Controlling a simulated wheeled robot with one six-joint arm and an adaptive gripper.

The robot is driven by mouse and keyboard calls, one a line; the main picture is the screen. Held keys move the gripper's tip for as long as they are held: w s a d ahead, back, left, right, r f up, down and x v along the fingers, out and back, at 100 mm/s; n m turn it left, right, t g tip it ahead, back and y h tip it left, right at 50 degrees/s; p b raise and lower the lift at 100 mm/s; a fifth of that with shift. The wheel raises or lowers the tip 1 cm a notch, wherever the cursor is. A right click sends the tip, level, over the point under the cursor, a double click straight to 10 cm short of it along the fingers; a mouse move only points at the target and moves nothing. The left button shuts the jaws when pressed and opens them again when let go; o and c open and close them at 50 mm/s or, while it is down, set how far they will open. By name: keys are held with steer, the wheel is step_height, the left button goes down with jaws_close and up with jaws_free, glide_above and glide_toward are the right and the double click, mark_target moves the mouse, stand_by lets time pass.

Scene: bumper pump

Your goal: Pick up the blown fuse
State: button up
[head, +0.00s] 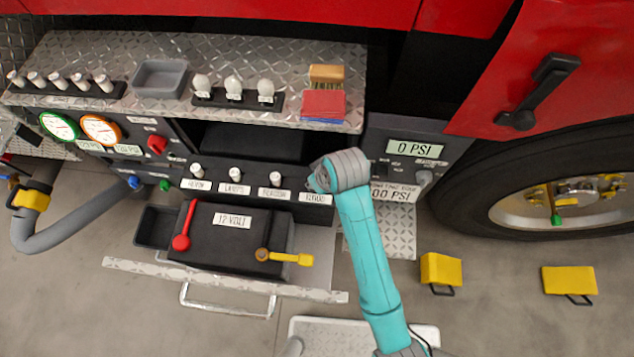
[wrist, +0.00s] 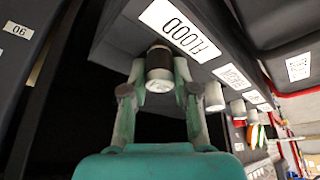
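The blown fuse (wrist: 160,72) is a white cylinder with a blackened middle, below the FLOOD label (wrist: 180,28) in the wrist view. Its upper end meets the panel; I cannot tell whether it is still seated. My gripper (wrist: 160,76) has one finger on each side of it, and both fingertips appear to touch it. In the head view my wrist covers the fuse and the fingers, beside the FLOOD label (head: 315,198). White fuses marked by the labels HORN, LAMPS (head: 235,175) and BEACON (head: 272,180) stand to the left in that row.
On the tread-plate shelf (head: 210,48) are a grey tray (head: 160,78), a rack of bulb-like pieces (head: 234,86), several white cylinders (head: 56,80) and a red block (head: 323,106). A 12-volt battery box (head: 230,240) sits below on the drawer.

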steer(key=shift+c, duration=1.4)
steer(key=shift+r, duration=0.1)
